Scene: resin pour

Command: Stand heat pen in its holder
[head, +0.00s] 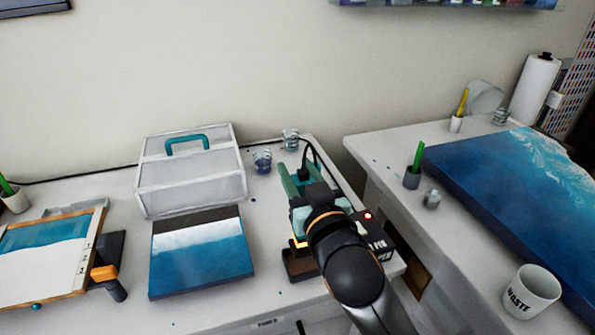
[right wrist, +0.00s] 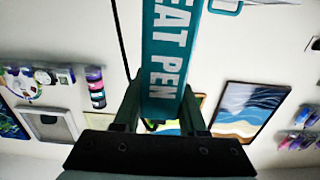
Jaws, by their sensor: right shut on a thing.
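The heat pen (right wrist: 166,50) is teal with white "HEAT PEN" lettering, and it fills the upper middle of the right wrist view. My right gripper (right wrist: 160,108) is shut on it, one finger on each side. In the head view my right gripper (head: 303,182) is over the right end of the left table, and its wrist hides much of the pen. A dark brown block (head: 299,266), seemingly the holder, stands just below, with an orange glow at its upper edge. Whether the pen touches it cannot be told. My left gripper is not in view.
A black box (head: 373,240) with a red light stands right beside my wrist. A blue-and-white painting (head: 200,265) and a grey case (head: 190,185) with a teal handle are to the left. Small jars (head: 262,161) stand behind. A gap separates the right table.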

